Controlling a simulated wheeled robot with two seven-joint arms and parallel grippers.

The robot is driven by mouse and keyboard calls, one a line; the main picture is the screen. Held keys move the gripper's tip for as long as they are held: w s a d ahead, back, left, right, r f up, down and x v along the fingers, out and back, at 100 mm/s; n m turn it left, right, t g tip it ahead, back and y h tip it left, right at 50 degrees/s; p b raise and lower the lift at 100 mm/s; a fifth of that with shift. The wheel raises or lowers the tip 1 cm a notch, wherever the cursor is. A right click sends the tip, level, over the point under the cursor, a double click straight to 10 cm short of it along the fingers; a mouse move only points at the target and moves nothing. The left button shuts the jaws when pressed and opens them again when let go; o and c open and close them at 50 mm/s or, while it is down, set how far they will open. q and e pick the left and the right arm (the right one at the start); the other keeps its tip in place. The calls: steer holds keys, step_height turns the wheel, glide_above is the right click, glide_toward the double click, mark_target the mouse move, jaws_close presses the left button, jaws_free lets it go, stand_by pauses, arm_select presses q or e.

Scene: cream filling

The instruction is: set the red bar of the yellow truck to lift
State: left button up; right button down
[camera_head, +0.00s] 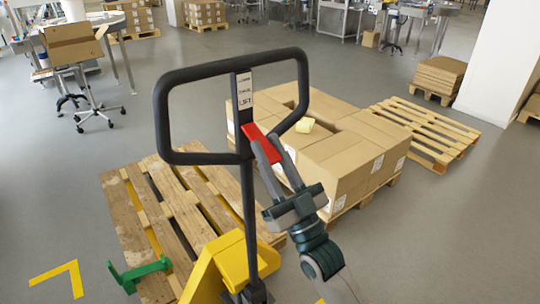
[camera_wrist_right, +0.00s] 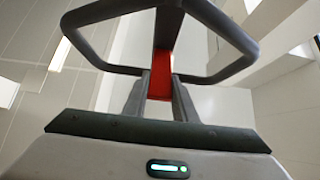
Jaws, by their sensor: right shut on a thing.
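The yellow truck (camera_head: 238,262) stands low in the head view, with a dark upright shaft and a black loop handle (camera_head: 232,63). A label strip (camera_head: 245,90) on the handle's middle post reads LIFT at its lower end; the words above are too small to read surely. The red bar (camera_head: 258,143) sticks out from the post below the label. My right gripper (camera_head: 266,147) is shut on the red bar. In the right wrist view the red bar (camera_wrist_right: 160,80) lies between the two grey fingers. My left gripper is not in view.
A wooden pallet (camera_head: 130,215) lies left of and behind the shaft. An empty pallet (camera_head: 430,125) lies farther right. A green bracket (camera_head: 138,272) is low left.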

steer(key=c, duration=1.4)
jaws_free()
steer(key=shift+c, duration=0.2)
steer(key=shift+f, duration=0.15)
steer(key=shift+s+d+f, duration=0.3)
steer(key=shift+s+f, duration=0.1)
steer(key=shift+f, duration=0.05)
steer(key=b+v, duration=0.1)
steer(key=v, duration=0.3)
steer(key=shift+w+f, duration=0.1)
arm_select(q)
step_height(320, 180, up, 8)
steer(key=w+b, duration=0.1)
steer(key=b, duration=0.2)
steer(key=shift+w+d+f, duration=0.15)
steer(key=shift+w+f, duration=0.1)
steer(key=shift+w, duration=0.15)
arm_select(e)
steer(key=v, duration=1.1)
steer(key=shift+s+d+f, duration=0.15)
steer(key=shift+s+d, duration=0.05)
steer(key=shift+s, duration=0.15)
